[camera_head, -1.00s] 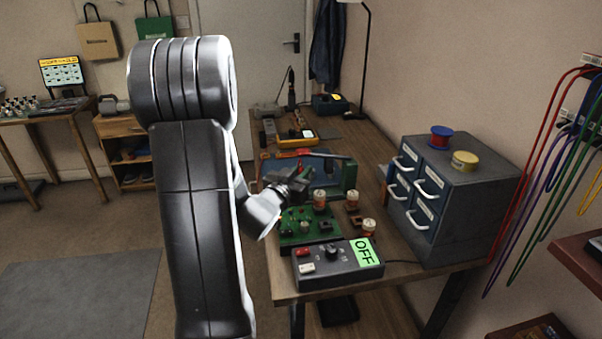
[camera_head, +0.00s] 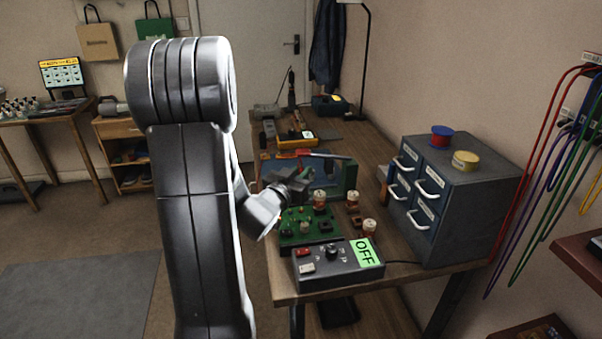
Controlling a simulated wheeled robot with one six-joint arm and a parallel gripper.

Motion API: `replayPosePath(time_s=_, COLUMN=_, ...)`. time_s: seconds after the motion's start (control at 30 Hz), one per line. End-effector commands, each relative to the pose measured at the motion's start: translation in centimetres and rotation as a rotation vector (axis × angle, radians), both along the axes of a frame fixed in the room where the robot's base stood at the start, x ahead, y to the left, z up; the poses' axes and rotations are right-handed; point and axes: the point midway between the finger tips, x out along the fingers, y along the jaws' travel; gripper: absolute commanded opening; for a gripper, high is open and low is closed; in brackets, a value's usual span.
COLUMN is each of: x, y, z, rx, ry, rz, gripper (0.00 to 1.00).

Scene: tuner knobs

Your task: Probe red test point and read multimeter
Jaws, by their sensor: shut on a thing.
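My gripper (camera_head: 290,184) is at the near left of the blue vise-like stand, above the back of the green circuit board (camera_head: 292,236). A dark box (camera_head: 320,273) in front has a knob, red and white buttons and a green panel (camera_head: 366,252) reading OFF.
A grey drawer cabinet (camera_head: 462,205) fills the bench's right side. Bare wooden bench top (camera_head: 368,150) shows at the back right.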

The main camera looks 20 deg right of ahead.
Motion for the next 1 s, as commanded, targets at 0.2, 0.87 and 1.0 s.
replayPosePath(time_s=0.2, x=0.0, y=0.0, z=-0.1, rx=0.002, ry=0.001, rz=0.000, gripper=0.00)
replayPosePath(time_s=0.87, x=0.0, y=0.0, z=3.8, rx=0.001, ry=-0.001, rz=-0.001, gripper=0.00)
replayPosePath(time_s=1.0, x=0.0, y=0.0, z=4.9, rx=0.001, ry=-0.001, rz=0.000, gripper=0.00)
